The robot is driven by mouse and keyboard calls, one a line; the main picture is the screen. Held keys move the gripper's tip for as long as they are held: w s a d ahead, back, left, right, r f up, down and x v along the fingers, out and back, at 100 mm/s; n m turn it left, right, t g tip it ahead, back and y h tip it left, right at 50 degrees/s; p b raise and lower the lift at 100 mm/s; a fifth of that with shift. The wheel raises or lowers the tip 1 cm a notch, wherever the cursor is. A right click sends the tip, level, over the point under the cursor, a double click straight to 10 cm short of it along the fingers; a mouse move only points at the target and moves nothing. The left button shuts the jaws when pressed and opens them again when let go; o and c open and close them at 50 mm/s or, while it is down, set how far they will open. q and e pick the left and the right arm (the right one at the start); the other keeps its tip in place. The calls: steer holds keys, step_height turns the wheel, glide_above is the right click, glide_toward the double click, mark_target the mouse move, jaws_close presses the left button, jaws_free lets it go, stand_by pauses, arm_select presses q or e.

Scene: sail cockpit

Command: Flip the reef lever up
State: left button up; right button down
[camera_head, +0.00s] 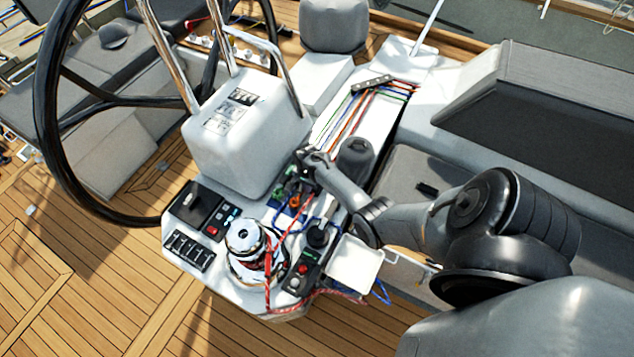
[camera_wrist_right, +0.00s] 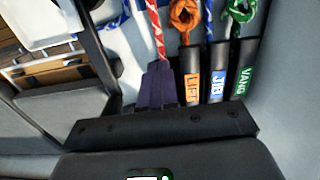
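My right gripper (camera_head: 306,157) reaches in from the right over the bank of rope levers in the head view. In the right wrist view its dark fingers (camera_wrist_right: 159,85) are close together and look shut. They stand in front of where a red-and-white rope (camera_wrist_right: 157,30) comes down, left of the LIFT lever (camera_wrist_right: 192,88). No reef label shows; the lever at that rope is hidden behind the fingers, and I cannot tell whether they touch it. My left gripper is not in view.
The JIB lever (camera_wrist_right: 217,85) and VANG lever (camera_wrist_right: 244,82) stand right of LIFT. A chrome winch (camera_head: 245,240) wrapped in red rope, a switch panel (camera_head: 203,212) and a steering wheel (camera_head: 48,120) are nearby. A white box (camera_head: 245,130) stands behind the panel.

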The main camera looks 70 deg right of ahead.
steer(key=shift+s+d+r, duration=0.15)
steer(key=shift+d+r, duration=0.5)
steer(key=shift+d, duration=0.35)
steer(key=shift+d+r, duration=0.15)
steer(key=shift+d, duration=0.4)
steer(key=shift+s+d, duration=0.15)
steer(key=shift+a+p, duration=0.4)
steer(key=shift+w+a+r, duration=0.15)
steer(key=shift+w+r, duration=0.05)
steer(key=shift+w+a+r+p, duration=0.1)
steer(key=shift+a+r+p, duration=0.2)
steer(key=shift+p, duration=0.3)
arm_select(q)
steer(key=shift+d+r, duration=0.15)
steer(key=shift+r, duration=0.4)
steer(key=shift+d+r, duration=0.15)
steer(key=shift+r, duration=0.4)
arm_select(e)
steer(key=shift+w+a, duration=0.1)
steer(key=shift+a, duration=0.1)
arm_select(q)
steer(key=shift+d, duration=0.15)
arm_select(e)
steer(key=shift+d, duration=0.1)
